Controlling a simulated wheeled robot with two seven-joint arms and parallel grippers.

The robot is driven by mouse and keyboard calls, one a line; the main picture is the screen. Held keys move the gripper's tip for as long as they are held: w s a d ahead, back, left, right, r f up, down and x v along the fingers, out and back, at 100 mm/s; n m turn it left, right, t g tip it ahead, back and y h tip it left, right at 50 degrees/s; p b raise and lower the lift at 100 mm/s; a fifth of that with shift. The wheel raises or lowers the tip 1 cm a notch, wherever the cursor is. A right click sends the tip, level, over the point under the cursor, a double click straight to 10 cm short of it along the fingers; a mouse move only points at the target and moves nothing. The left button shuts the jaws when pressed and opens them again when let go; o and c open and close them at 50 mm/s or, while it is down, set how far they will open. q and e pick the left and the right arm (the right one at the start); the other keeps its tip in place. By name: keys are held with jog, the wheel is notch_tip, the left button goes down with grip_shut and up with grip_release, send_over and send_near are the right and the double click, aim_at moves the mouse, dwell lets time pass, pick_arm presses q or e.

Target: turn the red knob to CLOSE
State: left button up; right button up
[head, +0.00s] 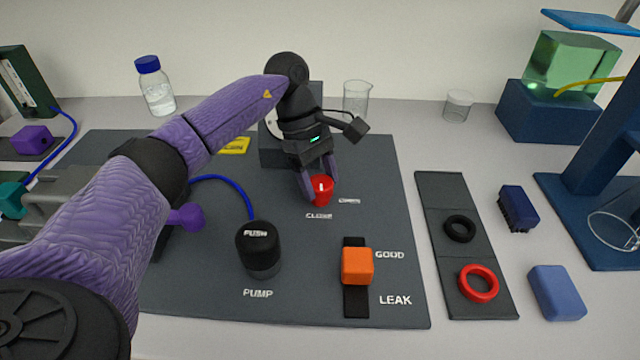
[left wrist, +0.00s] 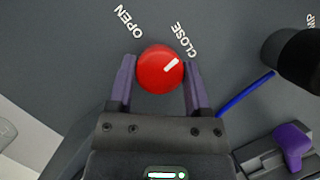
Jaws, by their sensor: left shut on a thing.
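The red knob (head: 321,190) stands on the dark grey mat of the rig. It also shows in the left wrist view (left wrist: 158,72), where its white pointer line points up and right towards the word CLOSE (left wrist: 184,40). The word OPEN (left wrist: 120,22) is printed to the left of it. My left gripper (head: 318,188) comes down from above and is shut on the knob, with one purple finger on each side; its fingers also show in the left wrist view (left wrist: 158,85). My right gripper is not in view.
A black pump button (head: 258,248) stands in front of the knob, to the left. An orange slider block (head: 357,266) sits beside GOOD, in front of it to the right. A blue tube (head: 235,185) runs left of the knob. Black (head: 459,228) and red rings (head: 478,283) lie on a strip.

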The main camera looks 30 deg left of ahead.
pick_arm(q)
jog(key=shift+m+g+b, duration=0.3)
jog(key=shift+m+b, duration=0.15)
jog(key=shift+m, duration=0.35)
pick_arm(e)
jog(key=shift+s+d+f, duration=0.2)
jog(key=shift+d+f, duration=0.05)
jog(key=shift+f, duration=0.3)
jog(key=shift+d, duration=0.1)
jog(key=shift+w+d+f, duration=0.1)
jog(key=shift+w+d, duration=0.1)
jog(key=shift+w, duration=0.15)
